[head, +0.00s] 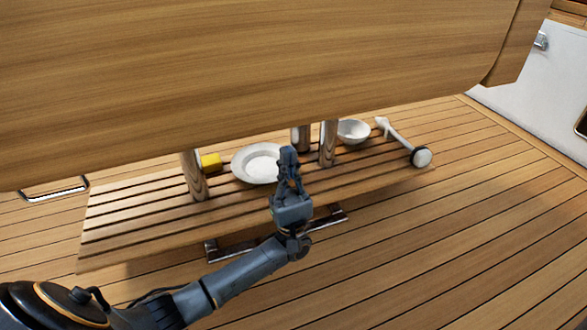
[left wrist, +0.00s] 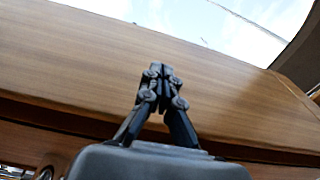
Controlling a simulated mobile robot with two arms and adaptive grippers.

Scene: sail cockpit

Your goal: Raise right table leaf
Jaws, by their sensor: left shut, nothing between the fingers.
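A broad wooden table panel (head: 250,70) fills the top of the head view; I take it for the table leaf, but cannot tell its exact tilt. Its lower edge runs across the picture above the metal posts. In the left wrist view a wooden panel (left wrist: 100,65) stretches behind the fingers. My left gripper (head: 288,154) is shut and empty, pointing up near the panel's lower edge. Its closed fingers (left wrist: 160,75) also show in the left wrist view; contact with the panel cannot be told. My right gripper is not in view.
Metal posts (head: 193,175) stand there. The planked deck (head: 450,240) is clear at right.

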